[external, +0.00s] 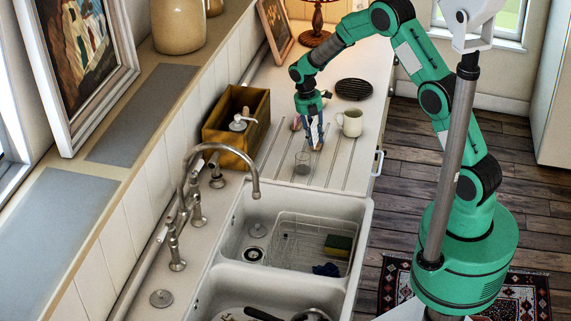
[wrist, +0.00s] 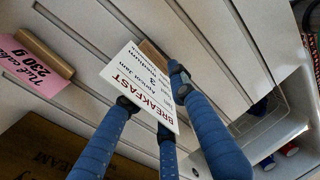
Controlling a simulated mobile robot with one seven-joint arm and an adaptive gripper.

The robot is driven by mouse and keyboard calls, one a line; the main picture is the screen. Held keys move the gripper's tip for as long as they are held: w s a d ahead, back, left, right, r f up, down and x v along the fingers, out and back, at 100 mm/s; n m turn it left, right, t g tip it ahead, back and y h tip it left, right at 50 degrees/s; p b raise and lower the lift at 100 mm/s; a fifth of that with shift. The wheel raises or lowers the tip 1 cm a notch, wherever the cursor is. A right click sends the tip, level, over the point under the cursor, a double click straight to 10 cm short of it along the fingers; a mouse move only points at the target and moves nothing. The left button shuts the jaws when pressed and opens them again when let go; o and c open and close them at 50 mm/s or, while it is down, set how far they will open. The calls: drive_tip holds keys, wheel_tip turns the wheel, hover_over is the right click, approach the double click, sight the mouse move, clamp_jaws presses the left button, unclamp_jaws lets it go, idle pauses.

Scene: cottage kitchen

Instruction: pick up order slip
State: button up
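The order slip, a white card headed "BREAKFAST" (wrist: 138,82), stands tilted in the middle of the wrist view. A wooden piece (wrist: 152,52), perhaps its holder, shows behind it. My gripper (wrist: 158,90) has blue fingers. Two reach the slip's lower edge and one lies along its right edge. The slip lies between them, but whether they press on it is unclear. In the external view my gripper (external: 313,140) points down at the ribbed drainboard, beside the mug; the fingers largely hide the slip there.
A pink card reading "Nut cake" (wrist: 30,65) with a wooden holder (wrist: 45,53) is to the left. A wooden box (external: 222,136) is left; the sink (external: 233,232) is in front.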

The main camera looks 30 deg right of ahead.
sight(314, 141)
drive_tip(key=shift+c, duration=0.5)
clamp_jaws()
drive_tip(key=shift+r, duration=0.15)
drive_tip(key=shift+r, duration=0.45)
drive_tip(key=r, duration=0.2)
drive_tip(key=shift+s+r, duration=0.25)
drive_tip(key=shift+r, duration=0.05)
drive_tip(key=s+d+r+p, duration=0.1)
drive_tip(key=s+d, duration=0.1)
drive_tip(key=s, duration=1.3)
drive_tip(key=shift+s+d, duration=0.15)
drive_tip(key=shift+d, duration=0.2)
drive_tip(key=shift+r, duration=0.1)
